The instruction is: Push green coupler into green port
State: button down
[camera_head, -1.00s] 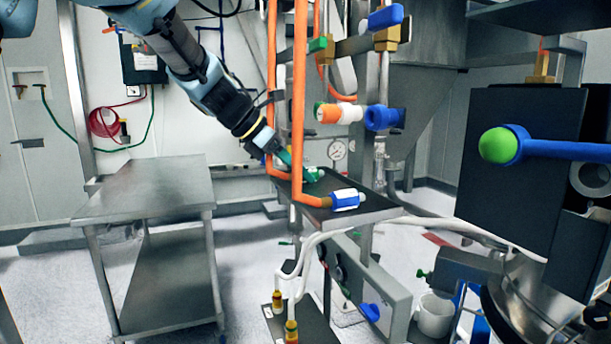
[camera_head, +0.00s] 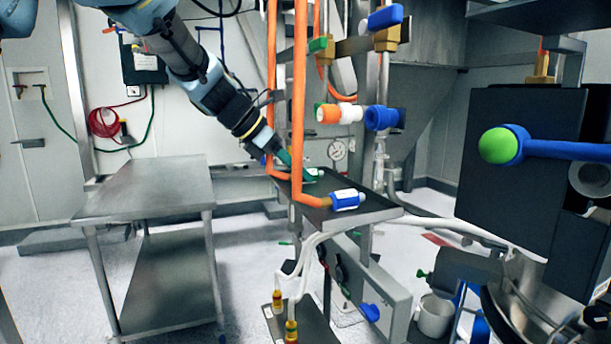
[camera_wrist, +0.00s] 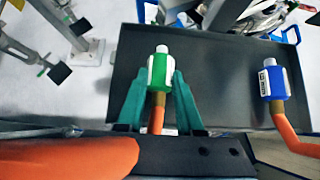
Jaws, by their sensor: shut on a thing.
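The green coupler (camera_wrist: 161,72), with a white tip and white label sides, lies on the dark tray at the end of an orange hose. My gripper (camera_wrist: 159,80) has its teal fingers on either side of the coupler and is shut on it. In the head view my gripper (camera_head: 290,160) reaches down to the tray, and the coupler (camera_head: 313,173) shows just right of the fingers, partly hidden by them and the orange hose. A small green part (camera_head: 318,109) shows at the left of the orange and white fitting above; I cannot tell whether it is the green port.
A blue coupler (camera_head: 346,200) on another orange hose lies on the same tray (camera_head: 372,211), right of the green one. The two orange hoses (camera_head: 299,100) hang close to my gripper. A blue port (camera_head: 383,118) and valves stand above. A bare steel table (camera_head: 150,188) is at left.

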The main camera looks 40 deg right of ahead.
jog(key=shift+r, duration=0.15)
notch_tip(320, 180, up, 6)
jog(key=p, duration=0.6)
jog(key=w+a+r+m+t+b, duration=0.1)
jog(key=w+a+r+b, duration=0.35)
jog(key=a+r, duration=0.25)
jog(key=s+d+p, duration=0.1)
jog(key=s+d, duration=0.1)
jog(key=d, duration=0.5)
jog(key=shift+s+d+h, duration=0.15)
jog(key=shift+s+h, duration=0.15)
jog(key=shift+s, duration=0.05)
dwell(0.5)
jog(key=shift+s+d+p, duration=0.1)
jog(key=shift+d+p, duration=0.1)
jog(key=shift+p, duration=0.15)
dwell(0.4)
jog(key=shift+c, duration=2.4)
grip_release()
